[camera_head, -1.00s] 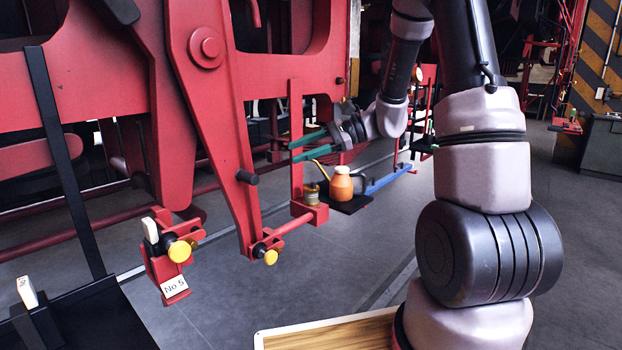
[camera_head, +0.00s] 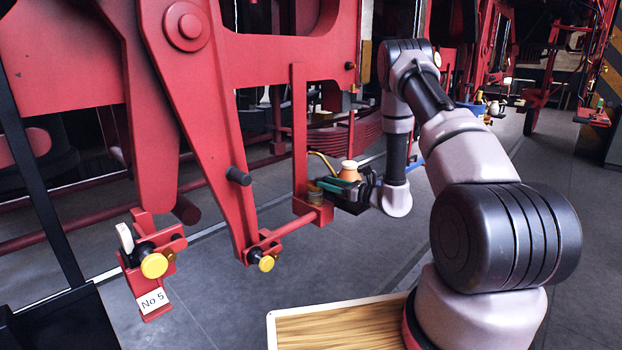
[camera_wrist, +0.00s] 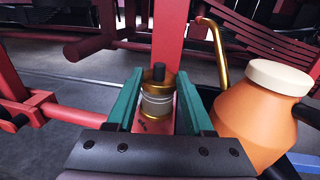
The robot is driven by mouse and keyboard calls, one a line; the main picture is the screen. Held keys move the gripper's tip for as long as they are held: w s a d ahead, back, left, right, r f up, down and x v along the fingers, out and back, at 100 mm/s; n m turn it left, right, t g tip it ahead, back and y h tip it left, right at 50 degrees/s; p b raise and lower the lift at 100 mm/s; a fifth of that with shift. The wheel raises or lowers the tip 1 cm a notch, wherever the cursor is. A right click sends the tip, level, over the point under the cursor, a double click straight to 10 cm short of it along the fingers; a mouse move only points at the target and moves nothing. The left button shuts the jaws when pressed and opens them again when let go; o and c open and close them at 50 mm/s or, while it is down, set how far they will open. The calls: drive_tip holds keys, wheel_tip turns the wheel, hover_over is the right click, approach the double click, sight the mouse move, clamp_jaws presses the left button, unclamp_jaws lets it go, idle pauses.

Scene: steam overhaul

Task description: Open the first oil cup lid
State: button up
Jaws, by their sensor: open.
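The oil cup is a small brass cylinder with a dark knob on top and a pale band around it. In the wrist view the oil cup (camera_wrist: 157,104) stands upright between the two teal fingers of my gripper (camera_wrist: 158,88), with a visible gap on each side. My gripper is open. In the head view my gripper (camera_head: 330,186) is low at the red bracket, and its fingers partly hide the brass cup (camera_head: 314,194). The lid appears to be on the cup; how it sits is too small to tell.
An orange oil can (camera_wrist: 252,120) with a cream cap and curved brass spout stands close to the right of my gripper. A red upright post (camera_head: 299,130) rises behind the cup. A red rod with a yellow knob (camera_head: 266,263) lies to the left. A wooden-topped surface (camera_head: 340,325) is in front.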

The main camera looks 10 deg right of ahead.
sight(310, 182)
drive_tip(key=x, duration=0.7)
drive_tip(key=shift+w+a, duration=0.25)
clamp_jaws()
